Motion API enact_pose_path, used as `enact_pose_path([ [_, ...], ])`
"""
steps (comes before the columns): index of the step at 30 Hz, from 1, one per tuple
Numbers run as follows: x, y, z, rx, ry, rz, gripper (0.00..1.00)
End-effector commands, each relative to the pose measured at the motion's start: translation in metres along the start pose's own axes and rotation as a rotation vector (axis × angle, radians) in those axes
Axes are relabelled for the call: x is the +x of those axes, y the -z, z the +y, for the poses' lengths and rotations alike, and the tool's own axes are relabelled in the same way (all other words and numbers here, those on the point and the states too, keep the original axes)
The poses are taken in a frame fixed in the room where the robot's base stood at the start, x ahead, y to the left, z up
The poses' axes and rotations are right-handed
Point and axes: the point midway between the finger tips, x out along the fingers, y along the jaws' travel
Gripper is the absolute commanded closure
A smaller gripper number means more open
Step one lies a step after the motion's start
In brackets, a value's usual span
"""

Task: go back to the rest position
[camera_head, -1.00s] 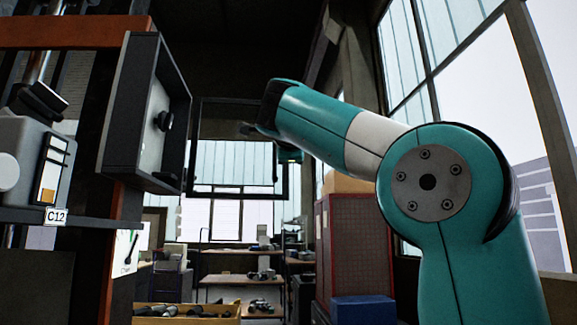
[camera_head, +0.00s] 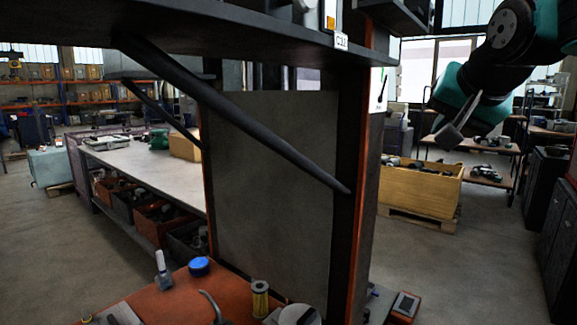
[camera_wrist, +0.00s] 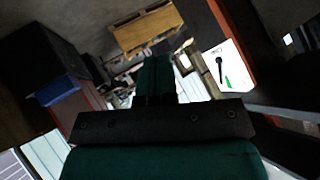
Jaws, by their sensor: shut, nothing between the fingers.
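My gripper (camera_head: 453,132) shows at the upper right of the head view, at the end of my teal and dark arm. It hangs in the air, pointing down and to the left, with its fingers together and nothing held. In the head view it appears in front of the shelves at the back and above a wooden crate (camera_head: 420,188), touching nothing that I can see. In the wrist view, my own teal and black parts fill the lower middle.
A dark upright panel (camera_head: 278,190) with an orange-edged post stands in the middle, with a shelf (camera_head: 230,22) above. An orange-topped bench (camera_head: 235,292) with small parts is in front. A long workbench (camera_head: 150,170) stands left. Floor (camera_head: 70,245) is open at the left.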

Motion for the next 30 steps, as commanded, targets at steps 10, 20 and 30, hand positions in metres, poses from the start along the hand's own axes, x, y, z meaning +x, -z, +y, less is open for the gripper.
enact_pose_path([
  [10, -0.020, -0.260, 0.036, -0.708, 0.241, -0.674, 1.00],
  [20, -0.057, -0.336, 0.062, -0.916, 0.401, -0.890, 1.00],
  [30, -0.056, -0.335, 0.061, -0.914, 0.399, -0.888, 1.00],
])
